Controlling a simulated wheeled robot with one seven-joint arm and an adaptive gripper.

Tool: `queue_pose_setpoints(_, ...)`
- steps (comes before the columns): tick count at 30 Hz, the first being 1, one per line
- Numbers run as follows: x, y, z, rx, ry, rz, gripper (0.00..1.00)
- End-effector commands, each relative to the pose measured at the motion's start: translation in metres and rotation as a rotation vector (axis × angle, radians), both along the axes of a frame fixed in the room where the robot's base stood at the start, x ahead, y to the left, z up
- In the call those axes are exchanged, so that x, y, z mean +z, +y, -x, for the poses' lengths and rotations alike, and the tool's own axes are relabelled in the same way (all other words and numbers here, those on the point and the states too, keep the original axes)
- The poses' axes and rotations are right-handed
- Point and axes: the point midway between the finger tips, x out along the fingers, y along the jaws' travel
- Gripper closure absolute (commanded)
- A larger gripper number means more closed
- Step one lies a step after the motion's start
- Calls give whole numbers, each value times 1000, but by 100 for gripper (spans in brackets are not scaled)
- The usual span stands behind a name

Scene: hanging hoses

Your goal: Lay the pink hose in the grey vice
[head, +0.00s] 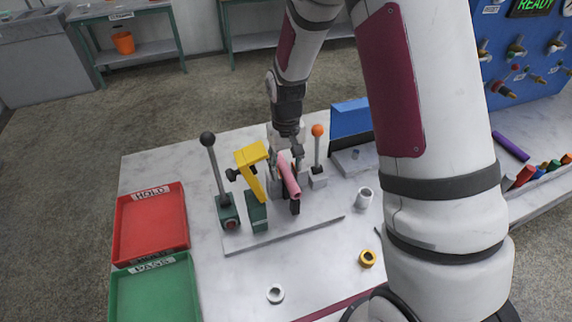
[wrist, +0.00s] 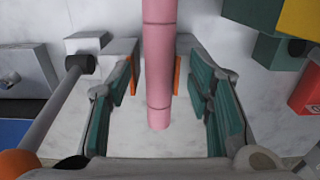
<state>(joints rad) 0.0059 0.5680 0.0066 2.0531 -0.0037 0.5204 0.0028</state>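The pink hose (head: 289,178) is a short tube; in the wrist view (wrist: 159,60) it runs from the top edge to a free end between my fingers. The grey vice (wrist: 118,48) has two jaws with orange inner faces. The hose lies in line with the gap between these jaws, with the vice partly hidden by it; how deep it sits is unclear. My gripper (wrist: 160,100) is open, its teal-padded fingers on both sides of the hose with clear gaps. In the head view my gripper (head: 285,188) is over the vice and hides much of it.
A lever with an orange ball (head: 318,130) stands right of the vice. A yellow clamp (head: 251,156) on green and a black-ball lever (head: 208,139) stand left. Red (head: 187,215) and green (head: 192,280) trays lie far left. The table's front middle is mostly clear, with small rings.

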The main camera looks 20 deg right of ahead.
Motion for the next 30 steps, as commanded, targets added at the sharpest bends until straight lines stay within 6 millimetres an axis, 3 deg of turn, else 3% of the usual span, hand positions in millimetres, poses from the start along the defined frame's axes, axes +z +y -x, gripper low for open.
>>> queue_pose_setpoints(8,10,0,-1,0,-3,0,53)
queue_pose_setpoints(21,92,0,-1,0,-4,0,53)
queue_pose_setpoints(30,119,0,0,0,-1,0,53)
